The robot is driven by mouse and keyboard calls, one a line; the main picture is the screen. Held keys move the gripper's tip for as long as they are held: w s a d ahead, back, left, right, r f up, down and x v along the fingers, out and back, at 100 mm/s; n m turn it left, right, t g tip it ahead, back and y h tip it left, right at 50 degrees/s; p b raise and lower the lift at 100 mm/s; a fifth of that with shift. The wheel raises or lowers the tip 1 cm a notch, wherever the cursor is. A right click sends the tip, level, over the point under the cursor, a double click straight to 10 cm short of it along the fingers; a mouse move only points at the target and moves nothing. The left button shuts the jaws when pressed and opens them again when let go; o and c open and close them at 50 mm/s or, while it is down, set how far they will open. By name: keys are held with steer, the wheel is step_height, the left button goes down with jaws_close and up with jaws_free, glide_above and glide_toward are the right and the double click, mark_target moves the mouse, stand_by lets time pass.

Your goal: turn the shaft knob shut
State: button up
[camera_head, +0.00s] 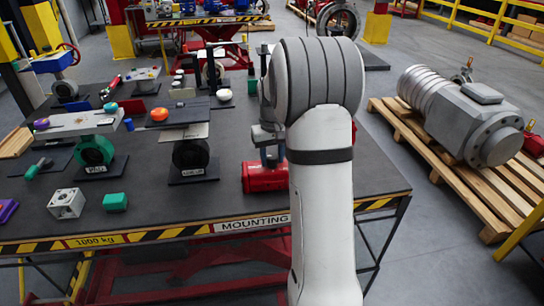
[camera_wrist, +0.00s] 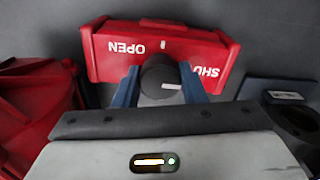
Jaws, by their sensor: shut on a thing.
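The shaft knob (camera_wrist: 160,78) is a dark round knob with a white mark on its face, in the wrist view. My gripper (camera_wrist: 159,84) is shut on it, with one blue finger on each side. Behind the knob is a red actuator plate (camera_wrist: 110,50) lettered OPEN and SHUT, upside down in this view. The last letter of SHUT is partly hidden by a finger or the plate's edge. The knob's white mark points sideways toward the right. In the head view the red actuator body (camera_head: 264,177) lies on the table, and my arm hides the knob.
The dark table (camera_head: 228,200) has a striped front edge. Two valves on stands (camera_head: 95,150) (camera_head: 190,155) stand to the left, with a white block (camera_head: 66,203) and a green block (camera_head: 115,202) in front. A large grey motor (camera_head: 460,115) lies on a pallet at right.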

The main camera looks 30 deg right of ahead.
mark_target(272, 156)
steer(key=o, duration=1)
step_height(272, 156, up, 8)
steer(key=shift+f, duration=0.1)
stand_by(0.5)
